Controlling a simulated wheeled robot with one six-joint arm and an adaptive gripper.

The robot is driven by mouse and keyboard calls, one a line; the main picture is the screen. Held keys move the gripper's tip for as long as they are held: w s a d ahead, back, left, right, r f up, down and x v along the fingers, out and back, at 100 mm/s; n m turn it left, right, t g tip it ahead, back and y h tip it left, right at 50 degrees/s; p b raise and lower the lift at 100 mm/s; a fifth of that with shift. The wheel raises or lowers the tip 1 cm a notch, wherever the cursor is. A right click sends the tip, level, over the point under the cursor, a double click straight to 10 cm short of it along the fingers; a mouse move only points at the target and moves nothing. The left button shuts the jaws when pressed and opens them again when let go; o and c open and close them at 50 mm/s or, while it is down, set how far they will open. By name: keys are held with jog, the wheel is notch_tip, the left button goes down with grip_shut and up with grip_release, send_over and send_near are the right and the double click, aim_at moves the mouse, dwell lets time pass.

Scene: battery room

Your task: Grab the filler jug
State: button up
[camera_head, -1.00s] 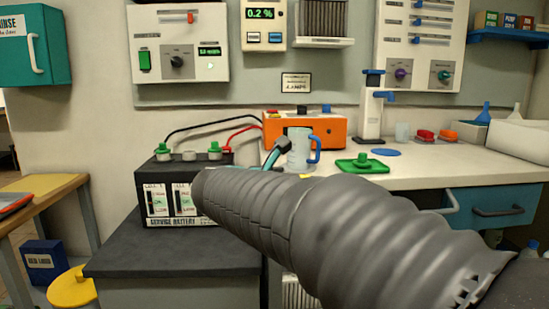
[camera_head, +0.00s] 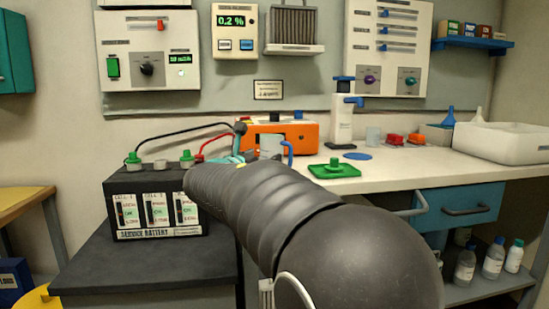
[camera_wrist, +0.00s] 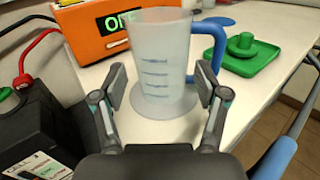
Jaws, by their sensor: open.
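The filler jug (camera_wrist: 162,60) is a translucent, frosted jug with blue level marks and a blue handle on its right. It stands upright on the white bench top. In the wrist view my gripper (camera_wrist: 163,85) is open, with one finger on each side of the jug's near lower part. I cannot tell whether either finger touches it. The jug also shows in the head view (camera_head: 271,146), where my arm covers its lower part and most of my gripper.
An orange device (camera_wrist: 100,28) stands behind the jug at left. A green tray (camera_wrist: 243,54) lies to the right. The black service battery (camera_head: 158,205), with red and black cables, is left of the bench. A blue drawer (camera_head: 458,210) is below right.

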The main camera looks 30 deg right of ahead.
aim_at(271, 140)
jog(key=x, duration=0.5)
jog(key=shift+d+f, duration=0.1)
jog(key=shift+f, duration=0.25)
jog(key=c, duration=0.9)
jog(key=shift+c, duration=0.2)
jog(key=shift+r, duration=0.15)
jog(key=shift+r+p, duration=0.35)
jog(key=shift+r, duration=1.6)
jog(key=s+d+r, duration=0.6)
jog(key=s+d, duration=0.1)
jog(key=s, duration=0.1)
jog(key=shift+s+d+r+p, duration=0.3)
jog(key=shift+s+r+p, duration=0.05)
jog(key=shift+r+p, duration=0.1)
